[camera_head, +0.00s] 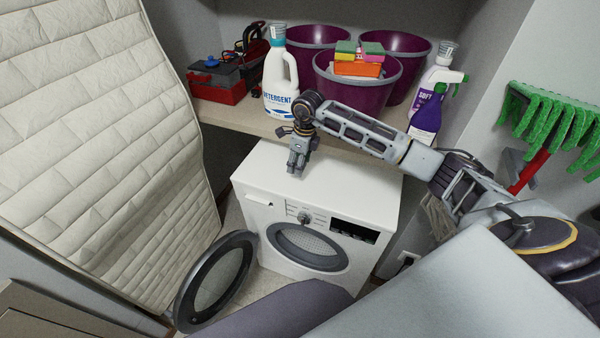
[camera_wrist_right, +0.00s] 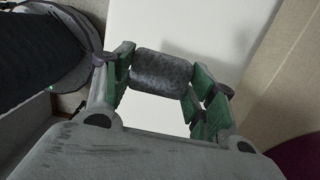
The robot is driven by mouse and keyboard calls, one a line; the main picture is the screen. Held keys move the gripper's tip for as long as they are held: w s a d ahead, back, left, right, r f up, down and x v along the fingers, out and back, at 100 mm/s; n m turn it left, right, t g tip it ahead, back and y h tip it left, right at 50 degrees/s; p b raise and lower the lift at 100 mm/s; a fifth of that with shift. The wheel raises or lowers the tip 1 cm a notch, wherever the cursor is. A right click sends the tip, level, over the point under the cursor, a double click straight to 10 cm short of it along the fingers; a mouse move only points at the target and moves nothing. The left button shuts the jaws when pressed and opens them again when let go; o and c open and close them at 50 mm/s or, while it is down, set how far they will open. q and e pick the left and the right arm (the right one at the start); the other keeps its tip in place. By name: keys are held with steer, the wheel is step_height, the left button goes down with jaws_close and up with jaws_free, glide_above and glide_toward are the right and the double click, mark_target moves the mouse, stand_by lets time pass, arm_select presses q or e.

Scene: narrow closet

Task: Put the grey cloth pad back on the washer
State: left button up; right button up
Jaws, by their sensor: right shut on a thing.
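The washer (camera_head: 265,183) is white and stands under the shelf, with its flat top clear. Its round door (camera_head: 215,281) hangs open at the left. My right gripper (camera_head: 296,166) points down over the back left part of the washer top. In the right wrist view its green-padded fingers (camera_wrist_right: 160,88) are shut on the grey cloth pad (camera_wrist_right: 162,72), a dark speckled piece, with a white surface behind it. In the head view I cannot tell the pad from the fingers, nor whether it touches the top. My left gripper is not in view.
The shelf (camera_head: 225,116) above holds a detergent bottle (camera_head: 281,85), purple tubs (camera_head: 358,93), a red toolbox (camera_head: 215,85) and a spray bottle (camera_head: 428,108). A quilted panel (camera_head: 95,140) fills the left.

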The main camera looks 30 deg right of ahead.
mark_target(299, 179)
steer(key=shift+f, duration=0.6)
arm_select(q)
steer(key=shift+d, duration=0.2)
arm_select(e)
steer(key=shift+f, duration=0.1)
steer(key=shift+f, duration=0.15)
steer(key=shift+f+p, duration=0.3)
steer(key=shift+f, duration=1.4)
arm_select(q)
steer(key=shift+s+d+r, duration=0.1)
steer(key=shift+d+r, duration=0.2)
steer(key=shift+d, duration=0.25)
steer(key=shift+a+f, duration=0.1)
